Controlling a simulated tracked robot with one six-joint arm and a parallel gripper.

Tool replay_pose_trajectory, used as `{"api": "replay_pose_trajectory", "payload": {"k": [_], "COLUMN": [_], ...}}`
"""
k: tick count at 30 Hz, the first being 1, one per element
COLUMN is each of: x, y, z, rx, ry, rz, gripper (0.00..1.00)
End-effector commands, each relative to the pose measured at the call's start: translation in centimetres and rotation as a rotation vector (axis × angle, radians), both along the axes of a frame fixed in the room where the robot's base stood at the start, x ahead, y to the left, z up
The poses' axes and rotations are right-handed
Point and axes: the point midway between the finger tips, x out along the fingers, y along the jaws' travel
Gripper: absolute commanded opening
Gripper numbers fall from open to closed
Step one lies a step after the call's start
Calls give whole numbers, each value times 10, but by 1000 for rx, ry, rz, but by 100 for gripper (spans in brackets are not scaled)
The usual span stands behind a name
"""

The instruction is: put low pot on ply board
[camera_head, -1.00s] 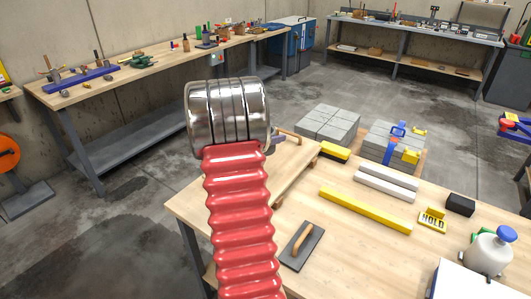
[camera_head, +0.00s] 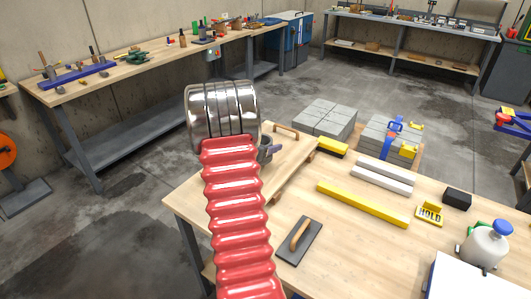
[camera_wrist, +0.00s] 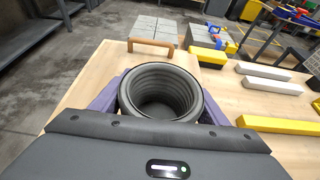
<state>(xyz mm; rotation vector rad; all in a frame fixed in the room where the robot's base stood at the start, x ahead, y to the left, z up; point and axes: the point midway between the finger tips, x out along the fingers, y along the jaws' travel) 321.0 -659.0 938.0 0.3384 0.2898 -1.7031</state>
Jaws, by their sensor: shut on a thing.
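The low pot (camera_wrist: 160,88) is dark grey, round and ribbed inside, with its open mouth facing up in the wrist view. My gripper (camera_wrist: 160,100) is shut on it, with a purple finger on each side. In the head view the pot (camera_head: 263,156) is mostly hidden behind my red arm. The ply board (camera_head: 292,160) is a pale wooden panel with a brown handle at its far end, lying on the workbench. In the wrist view the board (camera_wrist: 104,72) spreads under and beyond the pot. I cannot tell whether the pot touches it.
On the bench (camera_head: 345,240) right of the board lie a yellow bar (camera_head: 362,204), pale bars (camera_head: 383,177), a float (camera_head: 298,241) and a yellow HOLD sign (camera_head: 429,214). A white sprayer (camera_head: 484,245) stands at the right. Grey blocks (camera_head: 324,118) sit beyond the bench.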

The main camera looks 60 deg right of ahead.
Motion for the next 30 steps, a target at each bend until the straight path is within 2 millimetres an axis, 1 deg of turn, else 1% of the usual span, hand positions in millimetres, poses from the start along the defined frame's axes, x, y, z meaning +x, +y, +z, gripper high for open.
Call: {"api": "replay_pose_trajectory", "payload": {"k": [2, 5, 12, 15, 26, 27, 30], "x": [0, 0, 0, 0, 0, 0, 0], "y": [-1, 0, 0, -1, -1, 0, 0], "z": [2, -2, -29, -35, -37, -39, -39], "rx": [-3, -1, -1, -3, -2, 0, 0], "ry": [0, -1, 1, 0, -1, 0, 0], "rz": [0, 0, -1, 0, 0, 0, 0], "gripper": [25, 25, 25, 25, 25, 69, 76]}}
